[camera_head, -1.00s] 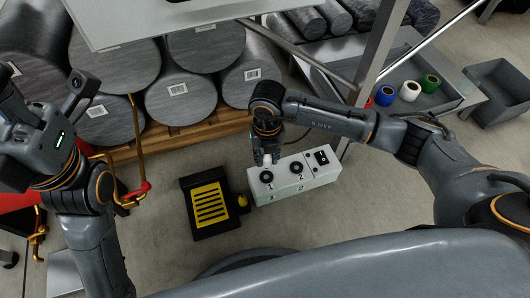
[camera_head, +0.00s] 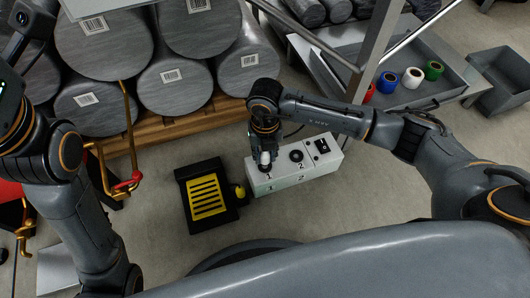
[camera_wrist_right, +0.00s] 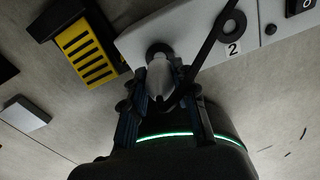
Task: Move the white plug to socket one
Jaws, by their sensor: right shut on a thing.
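The white plug (camera_wrist_right: 159,76) is held between the fingers of my right gripper (camera_wrist_right: 158,98), which is shut on it. In the head view the right gripper (camera_head: 265,160) points down over socket one at the left end of the white socket box (camera_head: 300,178). The plug's tip is at the dark ring of socket one (camera_wrist_right: 158,48); I cannot tell how deep it sits. Socket two (camera_head: 296,156) is empty, and it also shows in the right wrist view (camera_wrist_right: 233,22).
A black and yellow slotted unit (camera_head: 208,197) stands just left of the socket box. A dark cable (camera_wrist_right: 203,58) crosses the right wrist view beside the plug. Large grey rolls (camera_head: 175,85) lie behind. A grey tray (camera_head: 445,92) with coloured rolls is at the upper right.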

